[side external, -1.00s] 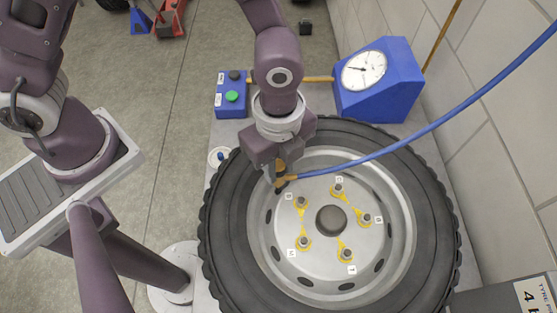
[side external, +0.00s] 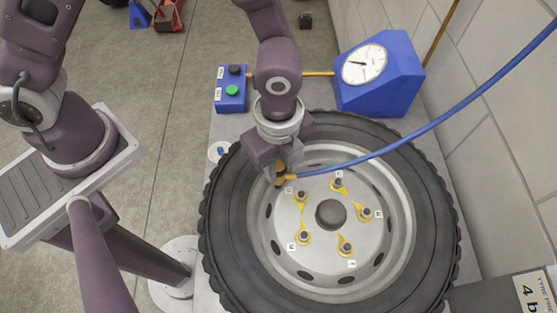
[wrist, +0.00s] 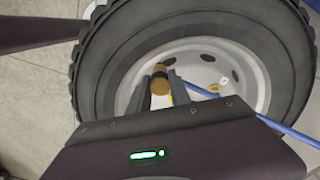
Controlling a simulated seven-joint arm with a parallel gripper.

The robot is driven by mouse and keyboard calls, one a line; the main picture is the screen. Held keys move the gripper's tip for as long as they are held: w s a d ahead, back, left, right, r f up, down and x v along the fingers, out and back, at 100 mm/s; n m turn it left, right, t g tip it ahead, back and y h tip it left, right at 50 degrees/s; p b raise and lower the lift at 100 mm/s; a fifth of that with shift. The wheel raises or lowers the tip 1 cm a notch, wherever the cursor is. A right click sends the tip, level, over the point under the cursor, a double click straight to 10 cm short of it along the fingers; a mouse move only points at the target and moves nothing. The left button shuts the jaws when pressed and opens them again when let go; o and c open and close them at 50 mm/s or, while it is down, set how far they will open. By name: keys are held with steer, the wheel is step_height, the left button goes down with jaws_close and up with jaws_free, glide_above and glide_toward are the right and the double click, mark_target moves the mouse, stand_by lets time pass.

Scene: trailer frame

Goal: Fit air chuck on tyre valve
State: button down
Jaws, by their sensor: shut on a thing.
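My gripper (side external: 279,170) is shut on the brass-coloured air chuck (side external: 290,178), over the upper left part of the wheel rim (side external: 345,280). A blue hose (side external: 400,143) runs from the chuck to the upper right. In the wrist view, the chuck (wrist: 159,83) has a dark band and sits between the two grey fingers (wrist: 162,95). The tyre (side external: 232,250) lies flat around the silver rim. I cannot make out the tyre valve; the gripper and chuck cover that part of the rim. I cannot tell whether the chuck touches it.
A blue pressure gauge (side external: 395,85) stands behind the tyre. A blue box (side external: 230,103) with a green and a black button is left of it. A small white dish (side external: 220,152) sits beside the tyre. Wheel studs with yellow pointers (side external: 346,248) ring the hub. A wall is at right.

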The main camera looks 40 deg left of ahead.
steer(key=shift+f, duration=0.45)
steer(key=c, duration=1.1)
jaws_free()
steer(key=shift+o, duration=0.3)
steer(key=o, duration=0.4)
steer(key=shift+r, duration=0.1)
steer(key=shift+r, duration=3.95)
